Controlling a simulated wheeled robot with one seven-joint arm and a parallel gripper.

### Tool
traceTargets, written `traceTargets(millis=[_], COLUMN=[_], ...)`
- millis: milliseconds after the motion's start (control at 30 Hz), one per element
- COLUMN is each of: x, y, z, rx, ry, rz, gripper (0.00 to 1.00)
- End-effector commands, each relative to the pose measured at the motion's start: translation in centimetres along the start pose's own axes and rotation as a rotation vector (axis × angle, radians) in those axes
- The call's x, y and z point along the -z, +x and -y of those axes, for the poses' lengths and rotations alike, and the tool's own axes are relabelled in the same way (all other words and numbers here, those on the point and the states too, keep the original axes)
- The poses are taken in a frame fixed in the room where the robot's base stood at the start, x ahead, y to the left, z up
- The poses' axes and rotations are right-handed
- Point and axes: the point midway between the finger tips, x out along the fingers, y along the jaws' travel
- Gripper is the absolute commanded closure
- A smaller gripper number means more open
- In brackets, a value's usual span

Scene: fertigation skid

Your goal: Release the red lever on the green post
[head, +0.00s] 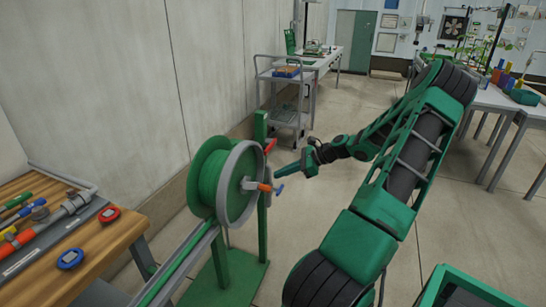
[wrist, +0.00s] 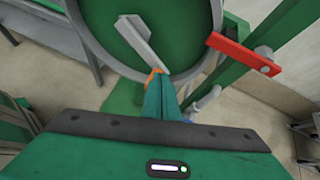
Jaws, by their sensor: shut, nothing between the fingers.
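The red lever (head: 270,146) sits on the green post (head: 262,215) beside the reel. In the wrist view the lever (wrist: 243,54) is a flat red bar on a grey pivot, slanting across toward the reel's rim. My gripper (head: 277,174) is shut and empty, a little below and right of the lever in the head view. In the wrist view its closed fingers (wrist: 160,88) are left of and below the lever, apart from it. They overlap an orange handle, partly hidden; contact there cannot be told.
The green reel (head: 208,180) with grey rim and crank arm (wrist: 142,42) stands close to my fingers. Its orange handle (head: 264,187) projects right. A wooden bench (head: 90,245) with tools is at left; a grey cart (head: 287,112) stands behind. Open floor lies beyond.

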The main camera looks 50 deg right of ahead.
Motion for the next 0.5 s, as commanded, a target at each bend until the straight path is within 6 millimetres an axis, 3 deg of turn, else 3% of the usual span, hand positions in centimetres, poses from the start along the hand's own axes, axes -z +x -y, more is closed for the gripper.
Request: traceTargets(millis=[100, 200, 500], x=[0.9, 1.2, 1.5], y=[-2.4, -4.0, -5.4], z=[2.9, 4.4, 5.6], rx=[0.1, 0.154, 0.195], ry=[0.117, 0.18, 0.23], rz=[0.112, 0.178, 0.232], gripper=[1.0, 1.0, 1.0])
